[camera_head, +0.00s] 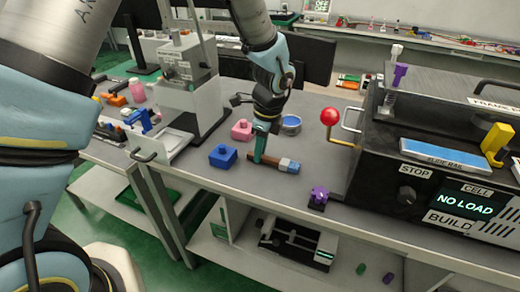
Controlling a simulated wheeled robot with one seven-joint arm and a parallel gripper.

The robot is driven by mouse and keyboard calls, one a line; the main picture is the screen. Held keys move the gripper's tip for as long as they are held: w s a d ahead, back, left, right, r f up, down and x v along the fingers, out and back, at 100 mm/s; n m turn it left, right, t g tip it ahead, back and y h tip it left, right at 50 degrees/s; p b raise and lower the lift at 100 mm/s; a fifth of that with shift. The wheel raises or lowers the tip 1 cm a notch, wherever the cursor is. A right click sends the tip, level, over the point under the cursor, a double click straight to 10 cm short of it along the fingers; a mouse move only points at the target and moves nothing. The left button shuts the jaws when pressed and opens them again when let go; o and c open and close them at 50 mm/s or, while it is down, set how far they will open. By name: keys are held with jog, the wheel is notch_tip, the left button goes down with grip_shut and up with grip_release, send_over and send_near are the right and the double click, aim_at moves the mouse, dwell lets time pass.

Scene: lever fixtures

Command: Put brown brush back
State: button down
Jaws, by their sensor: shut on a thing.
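The brown brush (289,166) is low over the grey bench near its front edge, with a brown handle and a blue-grey block at its right end. My gripper (257,160) points down with teal fingers and is shut on the brush near its left end. The fingers hide part of the handle. I cannot tell whether the brush touches the bench top.
A blue block (222,157) sits close left of my gripper, and a pink block (242,130) is behind it. A blue round dish (291,124) is behind right. A purple knob piece (318,198) stands at the front edge. A red-ball lever (329,117) and black machine (430,150) stand right.

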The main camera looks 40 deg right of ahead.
aim_at(266, 157)
jog(key=shift+f, duration=0.1)
jog(key=c, duration=0.8)
grip_release()
jog(key=shift+o, duration=0.2)
notch_tip(266, 157, up, 12)
jog(key=s+b, duration=0.1)
jog(key=b, duration=0.1)
jog(key=shift+s+d, duration=0.25)
jog(key=shift+d, duration=0.2)
